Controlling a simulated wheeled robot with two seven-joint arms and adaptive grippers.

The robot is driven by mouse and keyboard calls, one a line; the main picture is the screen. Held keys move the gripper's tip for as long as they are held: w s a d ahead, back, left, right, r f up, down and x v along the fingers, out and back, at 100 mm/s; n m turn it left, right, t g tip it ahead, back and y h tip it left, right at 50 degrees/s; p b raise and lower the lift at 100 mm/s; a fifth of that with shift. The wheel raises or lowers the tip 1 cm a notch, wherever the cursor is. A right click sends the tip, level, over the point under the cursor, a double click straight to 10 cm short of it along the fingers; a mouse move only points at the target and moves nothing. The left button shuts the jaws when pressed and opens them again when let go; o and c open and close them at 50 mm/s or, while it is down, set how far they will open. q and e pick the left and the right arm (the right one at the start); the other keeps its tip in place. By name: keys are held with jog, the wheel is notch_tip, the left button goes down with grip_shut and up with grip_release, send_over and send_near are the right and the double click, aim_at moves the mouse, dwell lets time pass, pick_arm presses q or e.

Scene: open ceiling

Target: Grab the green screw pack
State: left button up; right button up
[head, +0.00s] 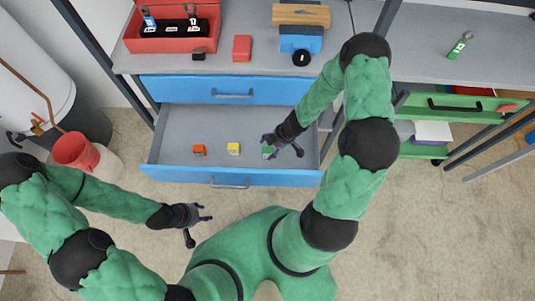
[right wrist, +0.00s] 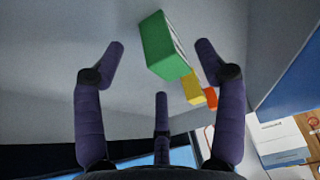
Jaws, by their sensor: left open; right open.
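The green screw pack (head: 267,152) lies in the open blue drawer (head: 180,122), toward its right side. A yellow pack (head: 233,148) and an orange-red pack (head: 200,150) lie in a row to its left. My right gripper (head: 283,146) is inside the drawer, beside the green pack. In the right wrist view the green pack (right wrist: 162,45) is ahead of and partly between the spread fingers of my right gripper (right wrist: 160,75), which is open and holds nothing. My left gripper (head: 207,212) is open and empty, in front of the drawer at the left.
A grey worktop (head: 180,63) above the drawer bears a red toolbox (head: 128,40), a red box (head: 242,48) and a blue box (head: 300,40). A red bucket (head: 75,150) stands at the left. A green drawer (head: 450,107) is open at the right.

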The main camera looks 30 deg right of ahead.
aim_at(271, 148)
jog(key=shift+b+x, duration=1.1)
jog(key=shift+x, duration=0.75)
jog(key=shift+d, duration=0.1)
jog(key=c, duration=1.3)
